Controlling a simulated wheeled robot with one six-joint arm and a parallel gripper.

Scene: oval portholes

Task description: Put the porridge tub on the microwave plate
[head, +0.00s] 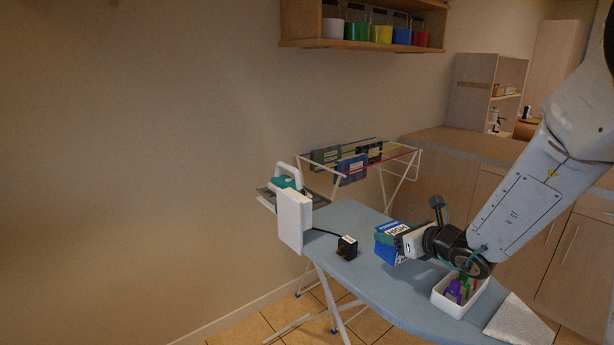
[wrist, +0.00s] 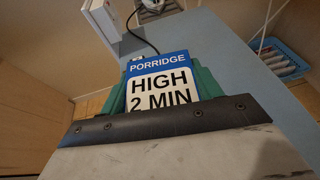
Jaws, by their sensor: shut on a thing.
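The porridge tub (head: 388,252) is blue with a white label, and is at the end of my arm over the ironing board in the head view. In the wrist view its label (wrist: 160,83) reads PORRIDGE, HIGH, 2 MIN. My gripper (head: 402,240) is shut on the tub. Green parts flank the label in the wrist view, and a dark bar crosses its lower part. I cannot tell whether the tub touches the board. I see no microwave plate in either view.
The blue ironing board (head: 345,217) bears an iron (head: 286,180), a white panel (head: 294,220), a small black block (head: 347,248), a white bin (head: 450,304) and a white cloth (head: 518,322). Behind stand a drying rack (head: 398,172) and a counter (head: 465,142). A shelf (head: 360,44) hangs above.

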